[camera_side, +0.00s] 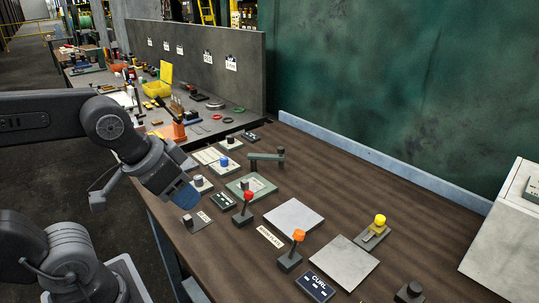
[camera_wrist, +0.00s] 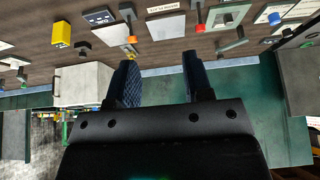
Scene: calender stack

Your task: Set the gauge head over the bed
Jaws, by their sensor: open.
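A green bar on a dark post (camera_side: 267,157), which looks like the gauge head, stands at the back of the brown bench. It also shows in the wrist view (camera_wrist: 234,43). A pale green square plate (camera_side: 262,183) with a dark knob at its middle lies in front of the bar; it may be the bed, but I cannot tell for sure. The bar appears beside and behind this plate, not over it. My gripper (camera_side: 184,194) is above the bench's left front edge, left of the plate, with blue fingertip pads. In the wrist view its fingers (camera_wrist: 158,82) are apart with nothing between them.
A red-topped lever (camera_side: 248,203) and an orange-topped lever (camera_side: 297,240) stand upright among two grey plates (camera_side: 293,215). A yellow knob (camera_side: 379,221) is farther right. A white box (camera_side: 510,225) stands at the right end. A low blue-grey rail (camera_side: 380,160) edges the back.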

